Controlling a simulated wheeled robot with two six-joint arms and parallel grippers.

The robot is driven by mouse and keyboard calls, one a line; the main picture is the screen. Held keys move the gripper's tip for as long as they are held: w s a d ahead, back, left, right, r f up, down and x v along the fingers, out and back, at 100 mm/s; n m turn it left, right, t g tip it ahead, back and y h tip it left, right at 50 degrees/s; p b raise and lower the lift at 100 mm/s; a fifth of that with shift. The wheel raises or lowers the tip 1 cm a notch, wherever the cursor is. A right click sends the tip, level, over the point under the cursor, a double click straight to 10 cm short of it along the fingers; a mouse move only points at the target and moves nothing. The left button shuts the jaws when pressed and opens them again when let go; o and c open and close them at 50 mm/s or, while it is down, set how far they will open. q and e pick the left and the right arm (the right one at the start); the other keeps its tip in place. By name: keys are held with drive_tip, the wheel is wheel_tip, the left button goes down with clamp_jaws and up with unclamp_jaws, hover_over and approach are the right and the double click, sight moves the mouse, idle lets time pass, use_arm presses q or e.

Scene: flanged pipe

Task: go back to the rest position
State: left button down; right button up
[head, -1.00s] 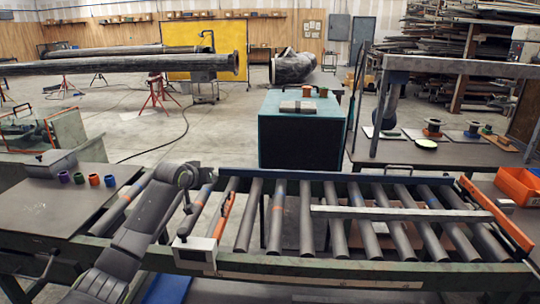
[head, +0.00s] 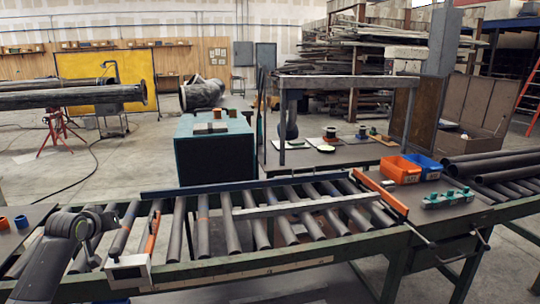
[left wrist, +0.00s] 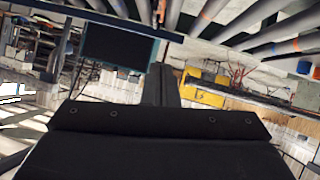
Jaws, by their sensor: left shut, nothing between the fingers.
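My left arm comes in at the lower left of the head view, folded over the left end of the roller conveyor (head: 330,244); its fingers do not show there. In the left wrist view my left gripper (left wrist: 165,85) is shut, with its narrow fingers together and nothing held. That view is strongly tilted, with conveyor rollers along its top. My right gripper is in neither view. A long flanged pipe (head: 70,98) lies on stands at the far left.
A teal box (head: 215,158) stands behind the conveyor. Orange (head: 398,170) and blue (head: 424,166) bins sit at right, near dark pipes (head: 490,165). A dark table (head: 285,167) with small flanged parts stands behind. The rollers are mostly bare.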

use_arm(q)
drive_tip(key=s+a+f+g+y, duration=0.15)
drive_tip(key=s+f, duration=0.25)
drive_tip(key=f, duration=0.8)
drive_tip(key=s+f+g+h, duration=0.15)
drive_tip(key=s+f, duration=0.25)
drive_tip(key=f, duration=0.8)
drive_tip(key=s+d+f+g+y, duration=0.1)
drive_tip(key=s+f, duration=0.7)
drive_tip(key=f, duration=0.2)
drive_tip(key=s+d+f+g, duration=0.1)
drive_tip(key=s+f+g, duration=0.1)
drive_tip(key=s+f, duration=0.65)
drive_tip(key=s+d+f+m+g, duration=0.1)
drive_tip(key=s+d+f, duration=0.2)
drive_tip(key=s+f, duration=0.6)
drive_tip(key=s+d+f+m+g, duration=0.1)
drive_tip(key=s+d+f, duration=0.1)
drive_tip(key=s+f, duration=0.65)
drive_tip(key=s+d+f+g, duration=0.1)
drive_tip(key=s+d, duration=0.3)
drive_tip(key=s, duration=0.8)
drive_tip(key=s+d+f+g, duration=0.1)
drive_tip(key=s+d, duration=0.3)
drive_tip(key=s, duration=0.8)
drive_tip(key=shift+d+f+m+g+h, duration=0.25)
drive_tip(key=shift+f+m+g+h, duration=0.15)
drive_tip(key=shift+f, duration=0.2)
